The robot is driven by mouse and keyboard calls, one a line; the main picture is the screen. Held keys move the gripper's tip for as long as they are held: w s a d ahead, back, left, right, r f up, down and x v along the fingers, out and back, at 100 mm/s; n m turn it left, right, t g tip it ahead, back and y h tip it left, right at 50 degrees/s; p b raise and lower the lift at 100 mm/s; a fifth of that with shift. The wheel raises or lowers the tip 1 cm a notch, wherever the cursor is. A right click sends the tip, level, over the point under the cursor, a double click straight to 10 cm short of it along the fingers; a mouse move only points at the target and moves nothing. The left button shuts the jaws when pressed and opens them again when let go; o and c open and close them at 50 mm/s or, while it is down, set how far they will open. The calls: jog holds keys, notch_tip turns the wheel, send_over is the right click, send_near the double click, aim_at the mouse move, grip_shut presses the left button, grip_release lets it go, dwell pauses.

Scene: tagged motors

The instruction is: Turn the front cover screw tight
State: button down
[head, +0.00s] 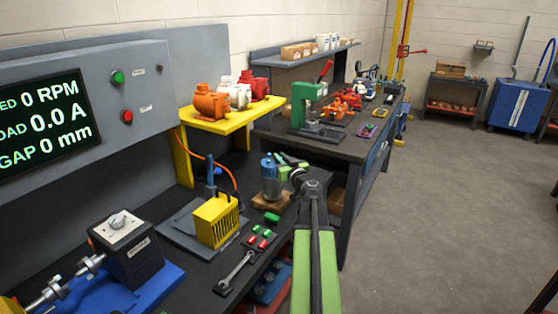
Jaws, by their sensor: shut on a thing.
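A blue and grey motor (270,182) stands upright on a wooden block (271,201) on the dark bench. My gripper (284,164), with light green parts, reaches in from the right at the motor's upper right side. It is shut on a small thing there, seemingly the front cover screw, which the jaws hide. The screw's head and how far it sits in the cover cannot be made out.
A yellow slotted box (215,220) stands left of the motor. Red and green buttons (260,236) and a wrench (236,271) lie in front. A yellow shelf (228,120) with several motors is behind. A green press (308,108) stands farther back.

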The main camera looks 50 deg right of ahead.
jog(key=m+g+h, duration=0.2)
jog(key=h, duration=0.1)
jog(key=m+g+h, duration=0.1)
jog(key=m+h, duration=0.1)
jog(key=h, duration=0.1)
jog(key=shift+w+a+m+g, duration=0.1)
jog(key=shift+m+g, duration=0.2)
jog(key=shift+g, duration=0.1)
jog(key=shift+m+g+h, duration=1.6)
jog(key=shift+m+g, duration=0.2)
jog(key=shift+g, duration=0.5)
jog(key=shift+d, duration=0.2)
